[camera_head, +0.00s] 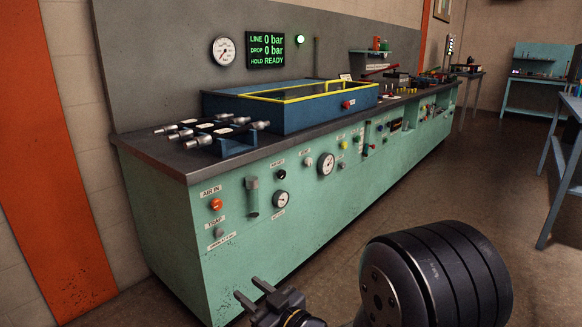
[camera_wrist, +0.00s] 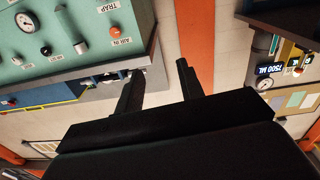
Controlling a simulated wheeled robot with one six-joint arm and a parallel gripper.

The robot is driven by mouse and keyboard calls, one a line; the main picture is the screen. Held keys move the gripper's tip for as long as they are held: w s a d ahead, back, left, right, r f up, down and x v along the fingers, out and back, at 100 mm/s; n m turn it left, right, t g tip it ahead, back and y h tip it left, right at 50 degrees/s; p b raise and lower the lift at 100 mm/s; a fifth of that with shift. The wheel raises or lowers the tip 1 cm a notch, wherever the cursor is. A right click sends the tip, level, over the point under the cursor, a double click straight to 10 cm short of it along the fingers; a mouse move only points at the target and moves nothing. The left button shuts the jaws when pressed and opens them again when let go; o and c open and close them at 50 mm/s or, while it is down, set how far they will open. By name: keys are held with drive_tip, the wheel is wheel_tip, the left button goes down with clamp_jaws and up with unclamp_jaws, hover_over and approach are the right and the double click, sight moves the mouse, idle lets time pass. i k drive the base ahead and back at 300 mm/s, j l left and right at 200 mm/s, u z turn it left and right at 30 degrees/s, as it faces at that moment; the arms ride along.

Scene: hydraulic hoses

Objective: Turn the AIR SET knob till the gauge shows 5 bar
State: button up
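The likely AIR SET knob (camera_head: 281,174) is a small black knob under a small white label on the green bench front. The knob also shows in the wrist view (camera_wrist: 46,51), at the left, upside down. A small round gauge (camera_head: 281,199) sits just below it; in the wrist view the gauge (camera_wrist: 24,22) is at upper left. Its reading is too small to tell. My gripper (camera_head: 248,289) is at the bottom of the head view, in front of the bench and apart from the knob. In the wrist view its fingers (camera_wrist: 159,68) are apart with nothing between them.
The orange AIR IN knob (camera_head: 215,204), the grey TRAP knob (camera_head: 219,233) and a grey cylinder (camera_head: 252,197) are left of the gauge. Hose fittings (camera_head: 205,132) lie on the bench top. A display (camera_head: 266,50) reads LINE 0 bar, DROP 0 bar, HOLD READY.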

sight(281, 175)
drive_tip(key=i+l, duration=0.2)
drive_tip(key=i, duration=0.25)
drive_tip(key=i+l, duration=0.15)
drive_tip(key=i, duration=0.3)
drive_tip(key=i+l, duration=0.2)
drive_tip(key=i, duration=0.25)
drive_tip(key=i+l, duration=0.15)
drive_tip(key=i, duration=0.3)
drive_tip(key=u, duration=0.05)
